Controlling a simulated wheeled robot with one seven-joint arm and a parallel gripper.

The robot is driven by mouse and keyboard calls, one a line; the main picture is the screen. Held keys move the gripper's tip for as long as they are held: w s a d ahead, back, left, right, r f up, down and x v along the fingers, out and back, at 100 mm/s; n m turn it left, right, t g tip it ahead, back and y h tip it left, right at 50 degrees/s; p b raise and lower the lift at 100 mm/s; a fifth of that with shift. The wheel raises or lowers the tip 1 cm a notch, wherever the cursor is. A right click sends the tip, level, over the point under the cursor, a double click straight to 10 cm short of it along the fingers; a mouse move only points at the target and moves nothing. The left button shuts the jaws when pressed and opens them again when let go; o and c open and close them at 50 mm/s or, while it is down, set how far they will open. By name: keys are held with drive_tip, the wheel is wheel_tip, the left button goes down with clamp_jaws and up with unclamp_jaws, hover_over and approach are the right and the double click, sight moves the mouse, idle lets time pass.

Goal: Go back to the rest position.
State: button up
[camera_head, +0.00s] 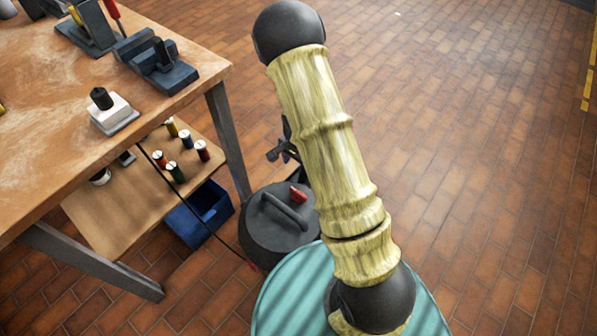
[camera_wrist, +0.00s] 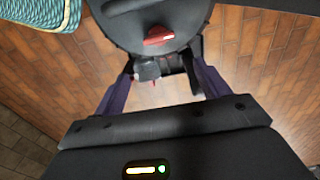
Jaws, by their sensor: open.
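In the head view, a small part of my gripper (camera_head: 281,150) shows at the left of my arm, and the arm's upper link hides the rest. It hangs over the floor, to the right of the workbench and apart from it.
A wooden workbench (camera_head: 45,120) stands at the left. It bears a dark fixture (camera_head: 172,78) and a white block with a black knob (camera_head: 113,113). Its lower shelf (camera_head: 115,215) holds several coloured cylinders. A blue bin (camera_head: 205,210) sits below. The right floor is clear.

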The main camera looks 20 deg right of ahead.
drive_tip(key=shift+r, duration=0.95)
drive_tip(key=s+r+n+t, duration=0.1)
drive_tip(key=s+r+n, duration=0.5)
drive_tip(key=r, duration=0.4)
drive_tip(key=s+r+n+t, duration=0.2)
drive_tip(key=s+r+n, duration=0.3)
drive_tip(key=s+r, duration=0.4)
wheel_tip(320, 180, up, 22)
drive_tip(key=p, duration=2.1)
drive_tip(key=shift+w+d, duration=0.15)
drive_tip(key=shift+w, duration=0.2)
drive_tip(key=shift+f, duration=0.1)
